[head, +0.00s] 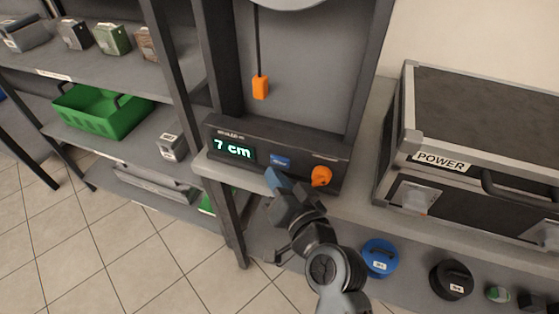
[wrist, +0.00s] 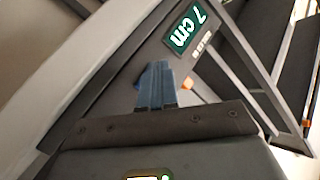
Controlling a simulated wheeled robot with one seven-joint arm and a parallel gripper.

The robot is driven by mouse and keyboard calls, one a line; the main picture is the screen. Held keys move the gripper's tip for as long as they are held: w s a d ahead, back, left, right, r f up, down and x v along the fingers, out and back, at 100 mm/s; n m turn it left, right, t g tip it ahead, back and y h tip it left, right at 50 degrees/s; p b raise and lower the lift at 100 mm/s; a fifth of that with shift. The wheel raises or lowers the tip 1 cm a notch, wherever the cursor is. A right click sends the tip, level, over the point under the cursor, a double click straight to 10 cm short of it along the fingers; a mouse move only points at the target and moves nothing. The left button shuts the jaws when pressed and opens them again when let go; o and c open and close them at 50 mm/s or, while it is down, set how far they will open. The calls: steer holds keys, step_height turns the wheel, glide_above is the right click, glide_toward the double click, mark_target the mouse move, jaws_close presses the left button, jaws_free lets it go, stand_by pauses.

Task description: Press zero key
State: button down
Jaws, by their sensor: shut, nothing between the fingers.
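The zero key is a small blue key (head: 280,162) on the dark control panel (head: 300,148), between the green readout and an orange knob. The readout (head: 232,148) shows "7 cm" and also appears in the wrist view (wrist: 185,30). My gripper (head: 275,178) is shut and empty, its blue fingertips just below and in front of the key in the head view. In the wrist view my shut fingers (wrist: 157,85) point at the panel and hide most of the key; a blue edge (wrist: 142,80) shows beside them. I cannot tell whether they touch it.
The orange knob (head: 321,176) is close right of my gripper. An orange weight (head: 260,87) hangs above the panel. A black POWER case (head: 480,130) stands to the right. A shelf with a green crate (head: 100,112) is at left.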

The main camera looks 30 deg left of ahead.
stand_by(0.8)
steer(key=shift+w+a+b, duration=0.1)
steer(key=shift+w+b, duration=0.25)
steer(key=shift+w, duration=0.05)
steer(key=shift+w+a, duration=0.1)
steer(key=shift+w, duration=0.3)
stand_by(0.6)
steer(key=shift+s, duration=0.1)
steer(key=shift+s+d, duration=0.2)
steer(key=shift+s, duration=0.5)
steer(key=s+p, duration=0.1)
steer(key=s, duration=0.1)
steer(key=s+d+p, duration=0.1)
steer(key=s, duration=0.2)
steer(key=shift+d, duration=0.1)
stand_by(0.5)
stand_by(0.6)
